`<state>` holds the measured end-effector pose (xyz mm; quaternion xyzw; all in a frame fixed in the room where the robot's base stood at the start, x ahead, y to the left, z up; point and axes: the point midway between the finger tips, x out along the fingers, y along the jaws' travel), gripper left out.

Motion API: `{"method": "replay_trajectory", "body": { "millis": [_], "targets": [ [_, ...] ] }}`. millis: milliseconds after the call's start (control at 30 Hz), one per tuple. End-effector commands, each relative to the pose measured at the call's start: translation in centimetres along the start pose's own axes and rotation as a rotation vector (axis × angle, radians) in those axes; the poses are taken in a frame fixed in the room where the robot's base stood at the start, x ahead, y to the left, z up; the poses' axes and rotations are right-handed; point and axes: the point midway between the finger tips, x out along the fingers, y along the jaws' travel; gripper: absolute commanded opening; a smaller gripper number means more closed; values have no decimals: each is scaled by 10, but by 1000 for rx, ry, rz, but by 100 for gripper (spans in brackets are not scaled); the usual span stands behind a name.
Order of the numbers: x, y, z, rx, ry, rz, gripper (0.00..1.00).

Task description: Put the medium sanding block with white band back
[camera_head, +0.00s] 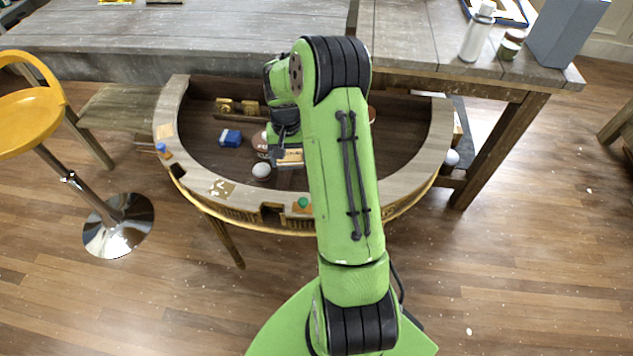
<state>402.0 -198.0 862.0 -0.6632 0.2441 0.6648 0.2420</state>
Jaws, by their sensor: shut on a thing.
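My gripper (278,152) is over the inside of the half-round gilt console, seen from above and partly hidden by my own green arm. It is shut on a small tan block with a pale band (291,157), which shows just right of the fingers. The arm covers part of this block, and I cannot tell whether it touches the surface below. A blue block with a white patch (230,138) lies to the left on the dark recessed top of the console (205,112).
A white ball (261,170) sits close below the gripper. Brass-coloured pieces (237,106) stand at the back. Small items lie on the console's pale rim (215,185). A grey table (180,40) is behind, with a white bottle (477,35); a yellow stool (28,118) stands left.

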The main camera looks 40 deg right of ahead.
Motion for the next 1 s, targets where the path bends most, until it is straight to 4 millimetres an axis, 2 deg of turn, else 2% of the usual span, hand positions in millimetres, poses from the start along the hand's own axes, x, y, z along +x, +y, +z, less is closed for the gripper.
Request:
{"method": "replay_trajectory", "body": {
  "millis": [33, 100, 200, 267, 433, 733, 800, 1000],
  "targets": [
    [4, 21, -10, 73, 3, -2, 48],
    [2, 42, -17, 146, 2, -2, 48],
    [1, 58, -22, 205, 0, -2, 48],
    [8, 61, -23, 216, -3, -2, 48],
    [48, 61, -22, 216, -4, -2, 48],
    [94, 60, -22, 213, -3, -3, 48],
    [100, 60, -23, 213, -1, -2, 48],
    [98, 60, -23, 213, 0, -2, 48]
  ]
}}
